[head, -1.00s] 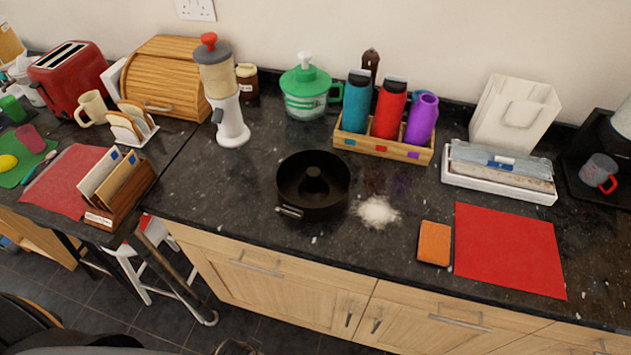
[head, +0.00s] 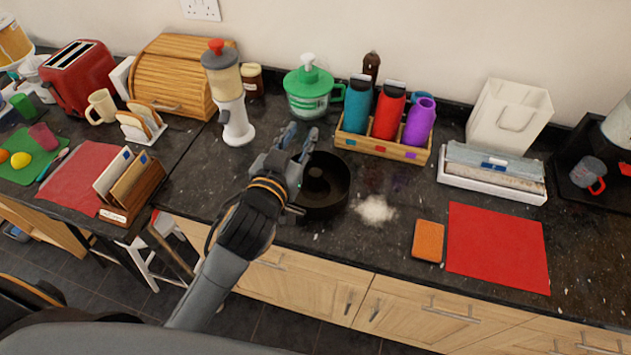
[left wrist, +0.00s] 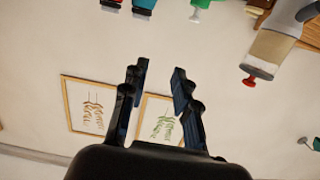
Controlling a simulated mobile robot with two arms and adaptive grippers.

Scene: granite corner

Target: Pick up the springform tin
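The springform tin (head: 333,187) is a dark round ring tin with a centre tube, standing on the black granite counter in the head view. My left gripper (head: 301,142) is above the tin's left rim and hides that side of the tin, including most of its clasp. Its fingers are apart with nothing between them. In the left wrist view the same gripper (left wrist: 155,82) shows two separated fingers against the wall, and the tin is not in that view. I cannot tell whether the gripper touches the tin. My right gripper is not in view.
White powder (head: 374,210) lies right of the tin, beside an orange sponge (head: 428,241) and a red mat (head: 497,248). Behind stand a white-and-grey dispenser (head: 232,105), a green jug (head: 312,93) and a wooden bottle rack (head: 383,150). A letter holder (head: 132,190) stands left.

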